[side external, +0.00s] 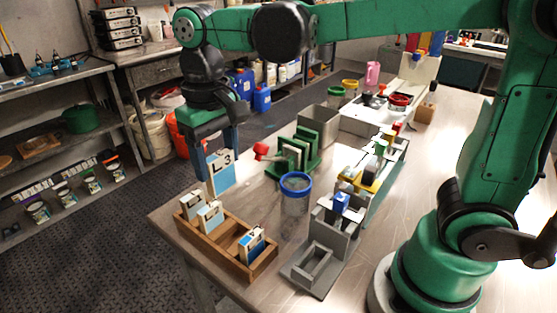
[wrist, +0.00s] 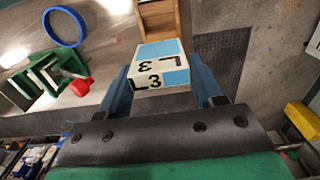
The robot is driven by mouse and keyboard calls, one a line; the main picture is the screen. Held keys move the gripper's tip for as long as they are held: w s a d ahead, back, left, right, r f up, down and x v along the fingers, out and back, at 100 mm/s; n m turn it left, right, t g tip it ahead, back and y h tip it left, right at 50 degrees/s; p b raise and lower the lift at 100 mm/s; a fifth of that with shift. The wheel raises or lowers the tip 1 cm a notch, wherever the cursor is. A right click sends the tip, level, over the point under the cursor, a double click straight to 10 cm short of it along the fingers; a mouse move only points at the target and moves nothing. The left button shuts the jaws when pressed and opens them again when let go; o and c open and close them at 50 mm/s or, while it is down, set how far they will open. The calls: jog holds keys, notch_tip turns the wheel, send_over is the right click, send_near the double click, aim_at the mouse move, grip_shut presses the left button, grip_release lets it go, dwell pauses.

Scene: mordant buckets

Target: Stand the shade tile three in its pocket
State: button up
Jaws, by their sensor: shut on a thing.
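The shade tile three (side external: 220,175), white and light blue and marked "L 3", is held upright between the blue fingers of my gripper (side external: 216,152). It is above the back edge of a wooden pocket tray (side external: 207,248) and apart from it. In the wrist view the tile (wrist: 160,66) sits between the fingertips of my gripper (wrist: 163,84), and part of the wooden tray (wrist: 158,17) shows beyond it. Other tiles stand in the tray: two at its left (side external: 210,217) and one leaning at its right (side external: 251,244). An empty gap lies between them.
A green slotted rack (side external: 307,165) with pale panels and a red knob (side external: 260,151) stand behind the tray. A clear jar with a blue rim (side external: 296,183) and a grey fixture (side external: 322,262) stand to the right. The table's left edge is close to the tray.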

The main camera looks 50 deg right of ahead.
notch_tip(320, 180, down, 13)
jog(key=shift+r, duration=0.1)
dwell(0.3)
jog(key=o, duration=1.3)
jog(key=shift+c, duration=0.2)
notch_tip(320, 180, up, 11)
jog(key=shift+f, duration=0.1)
jog(key=shift+s+d+r, duration=0.1)
jog(key=shift+r, duration=0.4)
jog(key=s+d+f+t, duration=0.2)
jog(key=s+d+t, duration=0.2)
jog(key=d+t, duration=0.3)
jog(key=shift+s+d+f, duration=0.2)
jog(key=shift+s+d, duration=0.05)
jog(key=shift+d, duration=0.4)
